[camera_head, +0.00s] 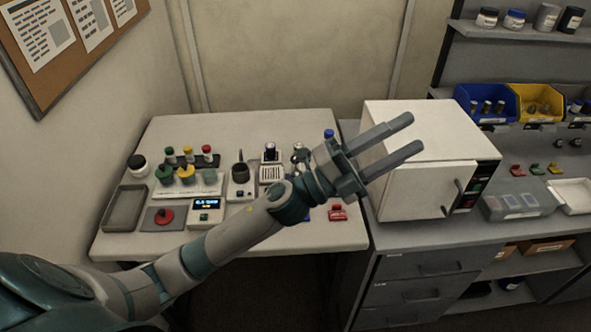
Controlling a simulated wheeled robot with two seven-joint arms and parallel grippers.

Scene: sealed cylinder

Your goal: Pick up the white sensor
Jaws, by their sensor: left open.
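My left gripper (416,132) is open and empty. Its two grey fingers point up and right, raised in front of the white box-shaped cabinet and well right of most small items on the table. I cannot single out the white sensor with certainty. A small white block with a slotted top (271,174) stands mid-table, left of my left wrist. Further small pale items right of it are partly hidden by my wrist. My right gripper is not in view.
The white table (235,127) holds a grey tray (125,208), a red button (164,215), a display unit (206,209), a rack of coloured-cap bottles (187,186) and a red item (338,213).

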